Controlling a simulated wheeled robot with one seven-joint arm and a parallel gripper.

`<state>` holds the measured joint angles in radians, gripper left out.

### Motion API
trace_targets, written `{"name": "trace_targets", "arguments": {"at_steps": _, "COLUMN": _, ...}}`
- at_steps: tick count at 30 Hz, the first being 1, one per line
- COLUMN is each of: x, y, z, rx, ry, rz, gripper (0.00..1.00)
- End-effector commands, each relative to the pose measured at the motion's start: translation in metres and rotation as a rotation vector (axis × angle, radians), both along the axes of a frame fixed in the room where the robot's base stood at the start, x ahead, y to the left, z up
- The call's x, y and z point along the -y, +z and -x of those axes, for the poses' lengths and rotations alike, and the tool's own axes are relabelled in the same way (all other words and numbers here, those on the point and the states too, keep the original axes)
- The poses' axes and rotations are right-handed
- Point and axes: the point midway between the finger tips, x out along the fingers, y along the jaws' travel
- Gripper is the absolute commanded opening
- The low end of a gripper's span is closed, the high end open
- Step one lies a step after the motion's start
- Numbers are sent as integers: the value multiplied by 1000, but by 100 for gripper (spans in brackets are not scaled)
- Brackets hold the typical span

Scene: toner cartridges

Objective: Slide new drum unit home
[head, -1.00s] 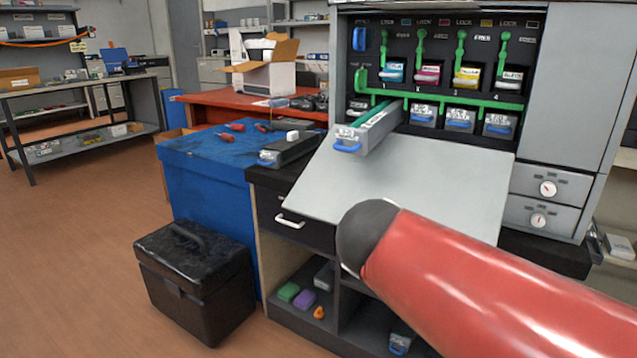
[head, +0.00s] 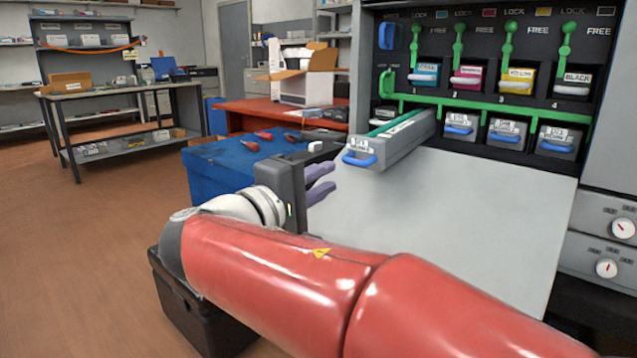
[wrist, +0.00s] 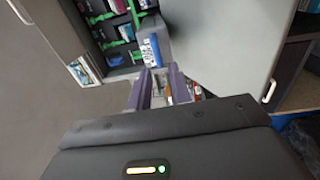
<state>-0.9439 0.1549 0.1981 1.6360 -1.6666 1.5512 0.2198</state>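The grey drum unit (head: 405,140), with a green strip on top and a blue handle (head: 359,161) in front, sticks well out of the leftmost lower slot of the printer. Its inner end is hidden in the slot. My gripper (head: 322,182) is open and empty, its two purple fingers apart, left of and slightly below the blue handle, not touching it. In the wrist view the fingers (wrist: 160,88) point toward the blue handle (wrist: 151,48), which appears just beyond their tips.
Several seated drum units (head: 508,135) fill the slots to the right, below a green bar (head: 470,110) and coloured toner cartridges (head: 467,77). The lowered grey door (head: 450,210) lies under the drum. A blue-topped bench (head: 225,165) with red-handled tools stands left.

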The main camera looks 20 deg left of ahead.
Motion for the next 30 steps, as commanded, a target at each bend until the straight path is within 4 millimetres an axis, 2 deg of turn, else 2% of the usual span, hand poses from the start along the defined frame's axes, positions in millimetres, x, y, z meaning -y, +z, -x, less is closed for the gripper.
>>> {"name": "trace_targets", "arguments": {"at_steps": 9, "x": 19, "y": 5, "z": -44, "rx": -2, "ry": -4, "rz": 0, "gripper": 20}}
{"name": "trace_targets", "arguments": {"at_steps": 15, "x": 27, "y": 7, "z": -64, "rx": -1, "ry": -3, "rz": 0, "gripper": 20}}
{"name": "trace_targets", "arguments": {"at_steps": 21, "x": 30, "y": 8, "z": -72, "rx": -2, "ry": -1, "rz": 0, "gripper": 20}}
{"name": "trace_targets", "arguments": {"at_steps": 29, "x": 31, "y": 9, "z": -73, "rx": -2, "ry": -1, "rz": 0, "gripper": 20}}
{"name": "trace_targets", "arguments": {"at_steps": 30, "x": 31, "y": 9, "z": -73, "rx": -2, "ry": -1, "rz": 0, "gripper": 17}}
